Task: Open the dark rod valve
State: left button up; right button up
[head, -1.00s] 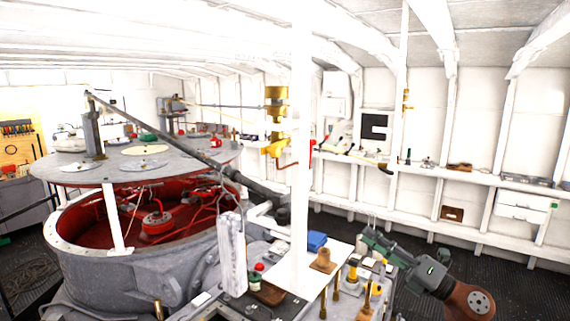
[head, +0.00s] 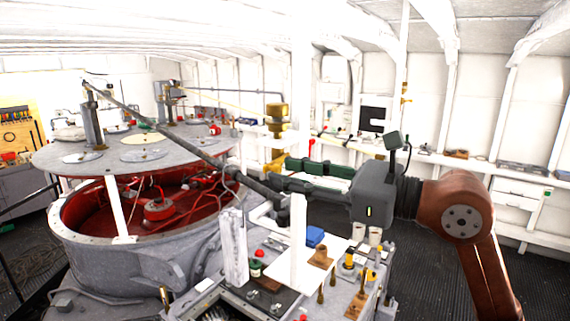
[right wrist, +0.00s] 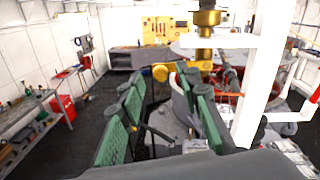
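The dark rod (head: 175,134) slants in the head view from a small upright post on the round grey lid down to the right, ending near the white pole. Its lower end is close to my right gripper (head: 279,174), which reaches in from the right across the white pole. I cannot tell whether they touch. In the right wrist view my right gripper (right wrist: 160,108) has its green-padded fingers spread, with nothing seen held between them. The rod is hard to make out in that view. My left gripper is in neither view.
A white pole (head: 301,95) stands close to my right gripper and also shows in the right wrist view (right wrist: 262,75). A brass fitting (head: 277,118) stands behind. Below is a cluttered bench with a blue box (head: 315,235) and several upright tools. Dark floor at right is clear.

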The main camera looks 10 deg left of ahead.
jog(key=shift+x, duration=0.85)
jog(key=shift+c, duration=0.3)
grip_shut()
